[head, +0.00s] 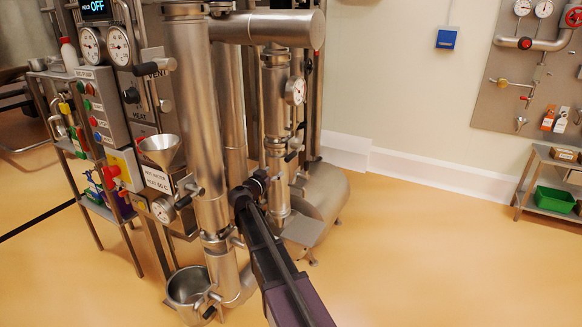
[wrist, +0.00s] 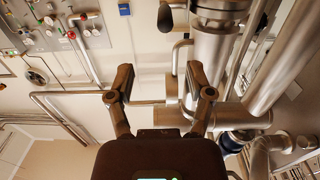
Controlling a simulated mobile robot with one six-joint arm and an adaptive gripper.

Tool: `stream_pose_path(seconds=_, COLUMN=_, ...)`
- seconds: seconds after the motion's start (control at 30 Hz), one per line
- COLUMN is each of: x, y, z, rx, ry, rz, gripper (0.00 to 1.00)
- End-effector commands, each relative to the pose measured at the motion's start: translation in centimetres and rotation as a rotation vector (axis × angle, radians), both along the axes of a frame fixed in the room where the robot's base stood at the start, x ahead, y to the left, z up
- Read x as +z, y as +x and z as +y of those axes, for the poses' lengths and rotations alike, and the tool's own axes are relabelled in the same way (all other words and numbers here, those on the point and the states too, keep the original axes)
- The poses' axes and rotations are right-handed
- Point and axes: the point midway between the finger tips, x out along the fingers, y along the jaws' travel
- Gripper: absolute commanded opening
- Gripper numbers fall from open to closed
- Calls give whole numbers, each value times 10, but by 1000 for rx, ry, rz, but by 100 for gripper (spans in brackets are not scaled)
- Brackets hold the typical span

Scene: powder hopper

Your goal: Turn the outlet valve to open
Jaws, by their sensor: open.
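My gripper (head: 252,188) is at the end of my dark arm, in front of the steel columns in the middle of the head view. In the wrist view the two fingers of my gripper (wrist: 161,76) are spread apart with nothing held between them. Thin steel pipes show behind the gap. A lever with a dark grip (wrist: 165,17) is above the fingertips in the wrist view, apart from them. In the head view a black-gripped lever (head: 184,202) sits left of the front column, and another lever (head: 208,306) sits low by the pot. I cannot tell which is the outlet valve.
The front steel column (head: 203,120) stands left of my arm. A metal pot (head: 188,288) is below it. A control panel (head: 107,105) with gauges and a funnel (head: 160,150) are at left. The floor at right is clear up to a cart (head: 550,185).

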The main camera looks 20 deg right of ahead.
Motion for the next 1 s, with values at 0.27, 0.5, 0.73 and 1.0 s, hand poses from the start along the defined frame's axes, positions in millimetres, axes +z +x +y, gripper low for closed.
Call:
stream_pose_path(seconds=0.27, x=-1, y=7, z=1, rx=14, ry=-14, rz=-30, gripper=68)
stream_pose_path(seconds=0.5, x=-1, y=7, z=0, rx=13, ry=-14, rz=-29, gripper=68)
stream_pose_path(seconds=0.73, x=-1, y=12, z=-7, rx=12, ry=-14, rz=-29, gripper=68)
stream_pose_path(seconds=1.0, x=-1, y=31, z=-30, rx=11, ry=-14, rz=-28, gripper=68)
